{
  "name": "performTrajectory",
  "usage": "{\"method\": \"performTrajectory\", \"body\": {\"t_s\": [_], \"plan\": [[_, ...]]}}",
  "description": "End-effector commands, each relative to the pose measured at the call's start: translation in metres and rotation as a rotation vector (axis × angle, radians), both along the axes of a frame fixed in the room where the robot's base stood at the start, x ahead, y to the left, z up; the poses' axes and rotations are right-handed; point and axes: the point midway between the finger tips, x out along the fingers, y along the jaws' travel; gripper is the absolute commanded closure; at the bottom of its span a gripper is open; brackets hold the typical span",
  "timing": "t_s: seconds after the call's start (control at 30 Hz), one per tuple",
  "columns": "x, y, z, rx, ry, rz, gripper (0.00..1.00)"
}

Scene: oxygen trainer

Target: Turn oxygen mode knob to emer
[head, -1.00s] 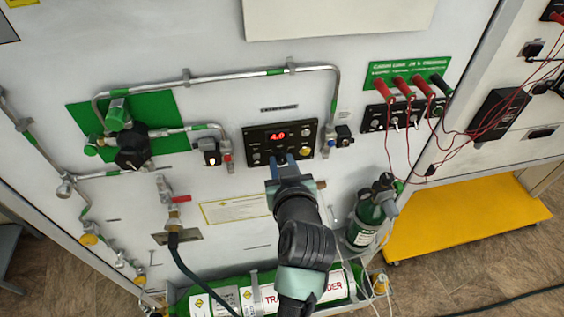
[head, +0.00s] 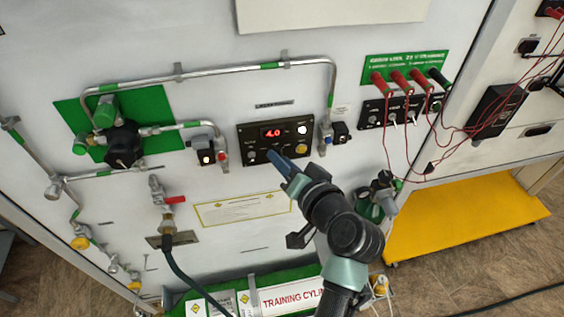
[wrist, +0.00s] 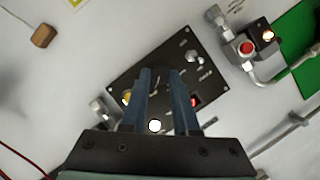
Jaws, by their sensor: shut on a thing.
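The black control panel (head: 240,137) on the white wall has a red display (head: 271,132) reading 4.0, a white lamp (head: 302,129) and a yellow button (head: 301,148). My gripper (head: 273,157) is at the panel's lower middle, its narrow blue fingers close together. In the wrist view my gripper (wrist: 160,72) reaches over the panel (wrist: 125,75). Its fingers are shut on a small knob, which they hide almost wholly. The knob's pointer and the mode labels around it are too small or covered to read. Another small silver control (wrist: 192,56) sits beside the fingers.
Metal pipes (head: 220,70) run above and left of the panel. Small valve fittings (head: 327,138) stand close on its right and others (head: 207,150) on its left. Red test leads (head: 455,135) hang at right.

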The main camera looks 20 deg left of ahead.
Motion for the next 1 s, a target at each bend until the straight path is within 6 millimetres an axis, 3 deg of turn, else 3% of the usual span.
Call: {"method": "performTrajectory", "body": {"t_s": [0.63,0.67,0.8,1.0], "plan": [[0.0007,-0.0007,0.0,0.047,0.031,-0.002,1.0],[0.0006,-0.0007,0.0001,0.047,0.031,-0.002,0.7],[0.0005,-0.0006,0.0,0.046,0.03,-0.002,0.44],[0.0004,-0.0005,-0.0002,0.046,0.031,-0.001,0.41]]}}
